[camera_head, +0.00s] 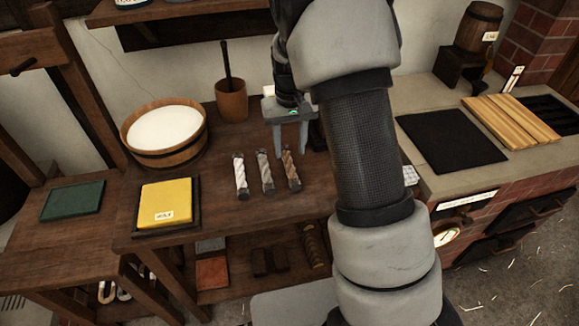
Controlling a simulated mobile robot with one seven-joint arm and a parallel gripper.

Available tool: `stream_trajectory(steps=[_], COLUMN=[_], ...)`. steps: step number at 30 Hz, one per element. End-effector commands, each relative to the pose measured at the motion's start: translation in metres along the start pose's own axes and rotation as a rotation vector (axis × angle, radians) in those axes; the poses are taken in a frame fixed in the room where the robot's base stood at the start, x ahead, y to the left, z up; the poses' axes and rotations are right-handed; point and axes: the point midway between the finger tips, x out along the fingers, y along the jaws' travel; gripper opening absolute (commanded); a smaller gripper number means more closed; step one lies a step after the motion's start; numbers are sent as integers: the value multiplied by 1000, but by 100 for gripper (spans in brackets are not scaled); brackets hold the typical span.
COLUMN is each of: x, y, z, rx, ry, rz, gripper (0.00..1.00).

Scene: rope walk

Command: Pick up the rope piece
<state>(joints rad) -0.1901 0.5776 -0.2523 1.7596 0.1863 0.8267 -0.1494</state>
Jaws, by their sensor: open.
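Three short rope pieces lie side by side on the wooden bench: a white one (240,174) at the left, a grey one (265,170) in the middle and a brown one (290,168) at the right. My gripper (290,152) points down at the far end of the pieces, close to the grey and brown ones. Its two fingers are apart and nothing shows between them. I cannot tell its exact height above the bench. My arm comes down on the right and hides part of the bench.
A wooden tub (165,135) of white stuff and a wooden mortar (231,99) stand behind the pieces. A yellow block (165,200) on a dark tray is at the front left. A stone counter with a black mat (450,140) and a slatted board (510,123) is at the right.

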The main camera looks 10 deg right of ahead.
Motion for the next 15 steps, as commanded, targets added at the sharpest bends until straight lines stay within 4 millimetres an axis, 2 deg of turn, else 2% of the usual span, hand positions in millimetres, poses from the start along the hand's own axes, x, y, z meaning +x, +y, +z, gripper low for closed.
stream_trajectory(steps=[6,9,15], x=[34,44,49], y=[-2,-2,-2], z=[3,2,2], rx=[-1,0,0], ry=[-5,-3,-1], rz=[1,0,0], gripper=[41,41,41])
